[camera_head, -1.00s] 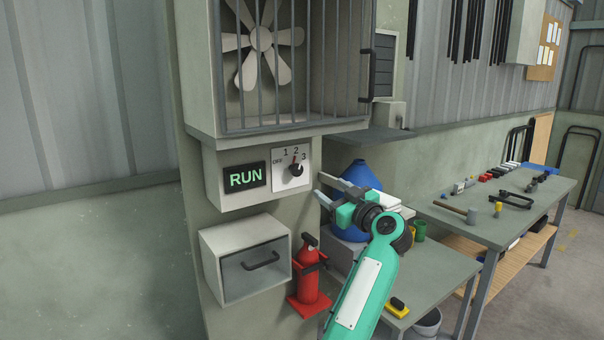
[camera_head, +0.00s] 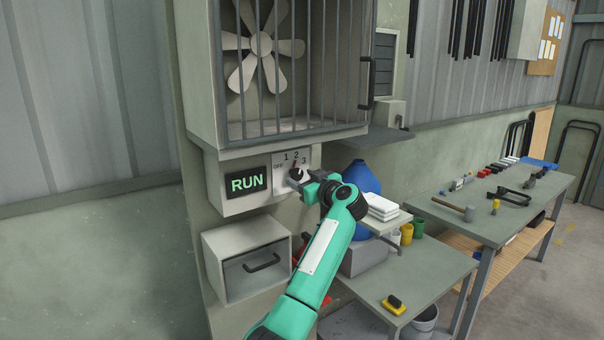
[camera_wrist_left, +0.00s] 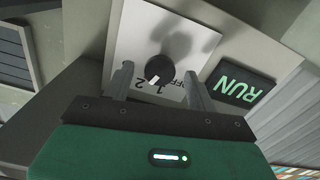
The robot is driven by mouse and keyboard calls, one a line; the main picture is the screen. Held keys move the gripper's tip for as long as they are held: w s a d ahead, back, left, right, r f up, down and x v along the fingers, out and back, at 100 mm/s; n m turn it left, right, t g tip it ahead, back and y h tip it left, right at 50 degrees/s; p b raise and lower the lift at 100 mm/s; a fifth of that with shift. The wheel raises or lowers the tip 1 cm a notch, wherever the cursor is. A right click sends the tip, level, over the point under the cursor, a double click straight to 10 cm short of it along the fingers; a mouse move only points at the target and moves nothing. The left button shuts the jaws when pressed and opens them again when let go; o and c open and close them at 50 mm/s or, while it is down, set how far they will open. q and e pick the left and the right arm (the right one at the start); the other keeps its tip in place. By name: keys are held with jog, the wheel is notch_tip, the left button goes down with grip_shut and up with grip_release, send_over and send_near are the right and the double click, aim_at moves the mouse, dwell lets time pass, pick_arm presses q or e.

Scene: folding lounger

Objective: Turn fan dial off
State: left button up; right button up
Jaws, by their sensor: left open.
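The fan dial (camera_head: 296,172) is a dark round knob on a white plate (camera_head: 278,158) marked OFF, 1, 2 and 3, below the caged fan (camera_head: 262,45). My left gripper (camera_head: 304,182) is open at the dial and hides part of the knob and plate. In the left wrist view the dial (camera_wrist_left: 159,68) shows between the two open fingertips (camera_wrist_left: 158,75), with a gap on each side. The green RUN sign (camera_head: 247,182) is lit beside the plate. My right gripper is not in view.
A grey drawer box (camera_head: 245,258) sits below the sign, and a red extinguisher is mostly hidden behind my arm. A blue container (camera_head: 362,177) and a low table (camera_head: 440,272) stand to the right. A tool bench (camera_head: 480,212) is farther right.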

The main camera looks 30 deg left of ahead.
pick_arm(q)
jog(key=shift+w+a, duration=0.15)
jog(key=shift+a, duration=0.25)
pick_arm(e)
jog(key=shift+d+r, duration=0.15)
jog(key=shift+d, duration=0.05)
pick_arm(q)
jog(key=shift+c, duration=0.5)
jog(key=c, duration=0.9)
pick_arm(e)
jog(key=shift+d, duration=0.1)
